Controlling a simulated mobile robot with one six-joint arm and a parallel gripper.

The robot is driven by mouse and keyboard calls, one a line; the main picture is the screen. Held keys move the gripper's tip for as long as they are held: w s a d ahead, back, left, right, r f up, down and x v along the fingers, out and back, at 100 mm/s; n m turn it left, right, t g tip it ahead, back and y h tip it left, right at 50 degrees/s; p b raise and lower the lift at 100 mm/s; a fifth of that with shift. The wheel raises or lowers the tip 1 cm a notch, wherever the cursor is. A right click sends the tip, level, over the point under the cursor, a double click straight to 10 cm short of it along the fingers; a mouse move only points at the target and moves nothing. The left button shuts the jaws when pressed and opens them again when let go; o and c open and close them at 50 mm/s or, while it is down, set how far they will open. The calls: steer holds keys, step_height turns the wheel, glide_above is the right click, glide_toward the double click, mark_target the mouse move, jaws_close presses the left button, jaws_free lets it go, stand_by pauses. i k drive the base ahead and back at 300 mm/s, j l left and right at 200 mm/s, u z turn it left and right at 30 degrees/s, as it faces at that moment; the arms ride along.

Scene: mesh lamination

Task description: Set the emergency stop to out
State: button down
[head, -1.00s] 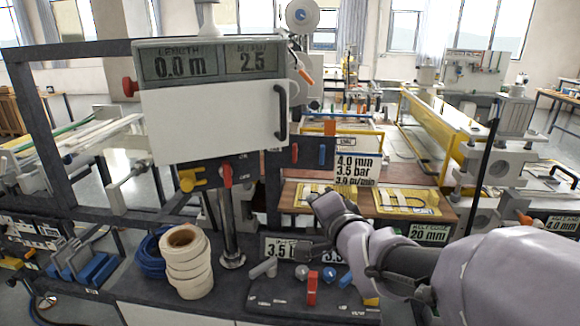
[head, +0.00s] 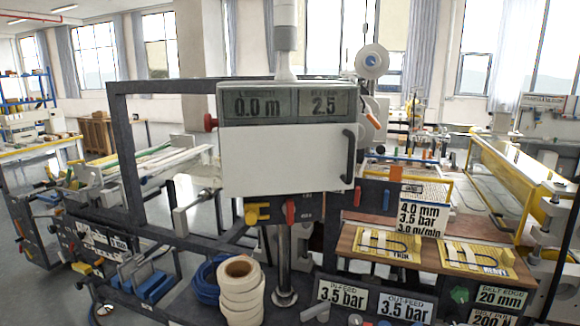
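A red mushroom-shaped knob (head: 210,122) sticks out from the left side of the grey display box (head: 288,104). It looks like the emergency stop, but I cannot tell whether it is pushed in or out. The box shows 0.0 m and 2.5 above a white front panel (head: 285,158) with a dark handle at its right. My gripper is not in view.
Below the panel are a yellow handle (head: 257,213) and a red lever (head: 290,212). White tape rolls (head: 240,292) and a blue coil (head: 208,280) stand on the lower deck. A dark frame (head: 125,150) stands left of the box. Floor shows at left.

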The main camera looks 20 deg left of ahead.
mark_target(209, 122)
steer(key=j+u, duration=0.9)
steer(key=j, duration=0.2)
